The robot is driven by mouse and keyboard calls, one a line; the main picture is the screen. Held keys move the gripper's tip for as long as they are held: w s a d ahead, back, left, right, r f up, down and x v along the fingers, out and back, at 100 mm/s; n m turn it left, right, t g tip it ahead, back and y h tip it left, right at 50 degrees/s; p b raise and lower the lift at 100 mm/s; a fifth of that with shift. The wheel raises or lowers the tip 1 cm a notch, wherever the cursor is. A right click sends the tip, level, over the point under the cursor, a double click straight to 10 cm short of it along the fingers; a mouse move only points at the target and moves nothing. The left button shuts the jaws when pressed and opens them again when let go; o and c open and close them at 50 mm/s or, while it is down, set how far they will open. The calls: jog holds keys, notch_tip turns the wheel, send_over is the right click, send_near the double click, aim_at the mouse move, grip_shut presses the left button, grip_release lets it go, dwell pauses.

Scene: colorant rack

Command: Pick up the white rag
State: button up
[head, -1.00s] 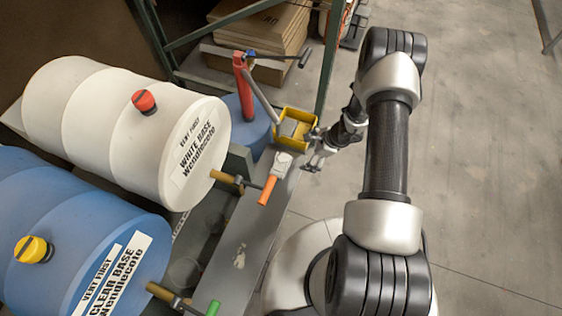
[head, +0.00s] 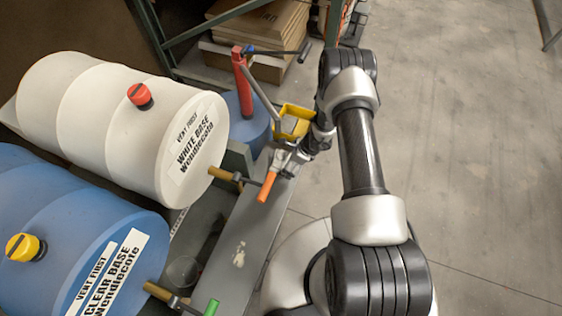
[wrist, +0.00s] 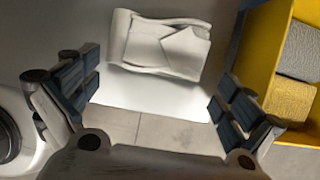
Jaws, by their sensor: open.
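The white rag (wrist: 160,44) lies folded on the pale surface, at the top middle of the wrist view. In the head view it is largely covered by my gripper (head: 291,156) at the far end of the grey ledge (head: 245,240). My gripper is open and empty, and its two fingers (wrist: 146,100) show left and right in the wrist view. The rag lies beyond the fingertips, between their directions, with no visible contact.
An orange-sleeved tap handle (head: 266,186) of the white drum (head: 110,120) sits near the gripper. Open floor (head: 465,160) lies to the right.

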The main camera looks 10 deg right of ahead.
aim_at(282, 160)
jog(key=w+a, duration=0.1)
jog(key=a+f+b, duration=0.1)
jog(key=shift+w+a+f, duration=0.1)
jog(key=shift+w+a, duration=0.2)
jog(key=shift+w, duration=0.1)
jog(key=shift+c, duration=0.6)
jog(key=c, duration=0.8)
jog(key=shift+o, duration=0.2)
jog(key=shift+r+p, duration=0.45)
jog(key=shift+r, duration=0.25)
jog(key=shift+s+d+r, duration=0.2)
jog(key=shift+d, duration=0.1)
jog(key=s+d+p, duration=0.2)
jog(key=s+d, duration=0.8)
jog(key=d, duration=0.4)
